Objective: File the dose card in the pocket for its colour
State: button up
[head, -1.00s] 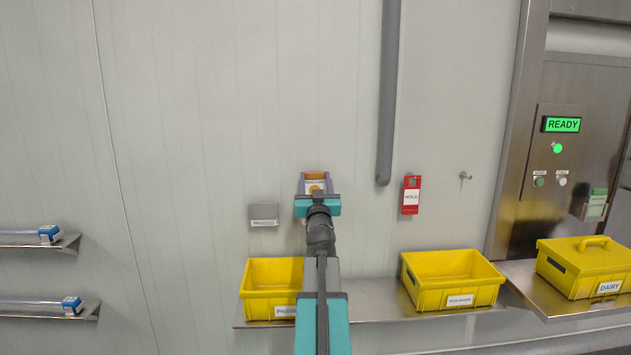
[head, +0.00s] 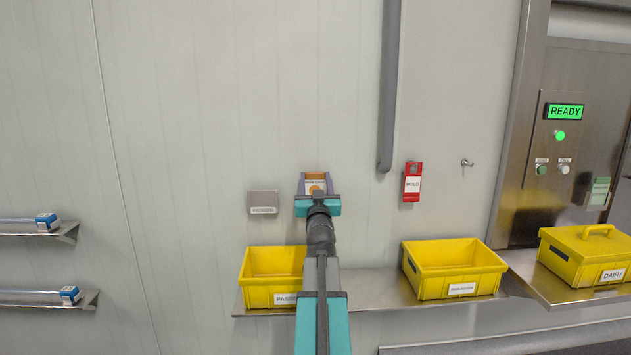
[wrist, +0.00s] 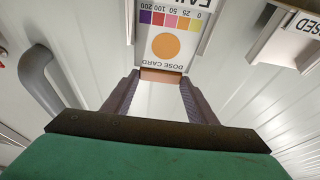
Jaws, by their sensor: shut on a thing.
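The dose card (wrist: 164,48) is white with an orange disc and a strip of coloured squares. My gripper (wrist: 157,88) is shut on the brown block at the card's end. In the head view my gripper (head: 316,184) holds the card (head: 315,188) close to the wall. A pocket label (wrist: 168,4), cut off but starting "FAIL", lies right beyond the colour strip. I cannot tell how far the card sits inside that pocket. A second grey pocket (head: 263,202) is on the wall to the left; its label ends in "SSED" in the wrist view (wrist: 306,24).
A grey pipe (head: 388,100) runs down the wall. Yellow bins (head: 272,262) (head: 455,270) stand on the shelf below. A lidded yellow bin (head: 585,258) stands further right.

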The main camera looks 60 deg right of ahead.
jog(key=shift+f, duration=0.25)
jog(key=shift+r, duration=0.1)
jog(key=o, duration=1.2)
